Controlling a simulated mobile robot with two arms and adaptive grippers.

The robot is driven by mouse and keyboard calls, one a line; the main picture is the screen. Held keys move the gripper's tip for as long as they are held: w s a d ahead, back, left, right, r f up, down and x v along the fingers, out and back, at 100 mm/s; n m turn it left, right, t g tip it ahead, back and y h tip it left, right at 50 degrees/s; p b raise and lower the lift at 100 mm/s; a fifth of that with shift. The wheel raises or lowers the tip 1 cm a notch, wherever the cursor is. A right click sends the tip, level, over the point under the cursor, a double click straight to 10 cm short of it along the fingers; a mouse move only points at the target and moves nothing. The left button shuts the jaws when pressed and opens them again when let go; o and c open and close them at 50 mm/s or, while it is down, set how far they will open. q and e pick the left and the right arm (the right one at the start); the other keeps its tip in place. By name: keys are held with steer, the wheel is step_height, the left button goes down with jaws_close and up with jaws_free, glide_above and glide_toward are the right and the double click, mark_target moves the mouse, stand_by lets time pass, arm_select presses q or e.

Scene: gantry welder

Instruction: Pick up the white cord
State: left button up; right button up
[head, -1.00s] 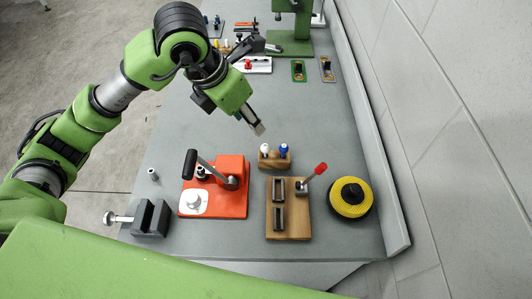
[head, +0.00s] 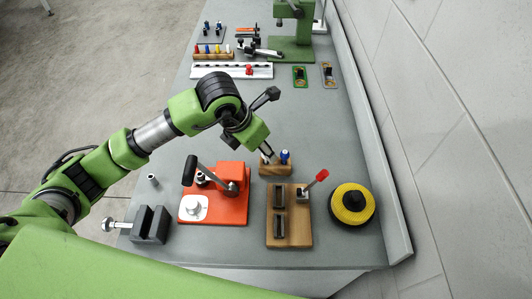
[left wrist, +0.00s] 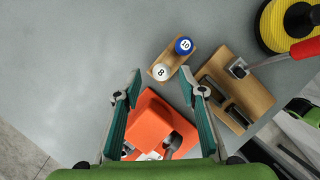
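No white cord lying loose is seen. A small wooden block (head: 278,170) holds a white-topped piece and a blue-topped piece (head: 285,156). In the left wrist view the white round top (left wrist: 161,72) is marked 8 and the blue one (left wrist: 184,46) is marked 10. My left gripper (head: 268,154) is over the block at its white side and mostly hides the white piece in the head view. In the left wrist view the left gripper (left wrist: 167,84) is open and empty, with the white top appearing between and just past its fingertips. My right gripper is not in view.
An orange fixture with a black-handled lever (head: 228,208) stands near the block. A wooden fixture with a red-tipped lever (head: 300,232) and a yellow-black round spool (head: 342,212) lie to the right. A grey vise (head: 150,225) is at left.

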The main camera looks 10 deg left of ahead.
mark_target(266, 161)
arm_select(q)
steer(key=shift+p+x, duration=0.5)
steer(key=shift+x, duration=1.4)
steer(key=shift+s, duration=0.1)
steer(key=c, duration=0.9)
steer(key=shift+r, duration=0.2)
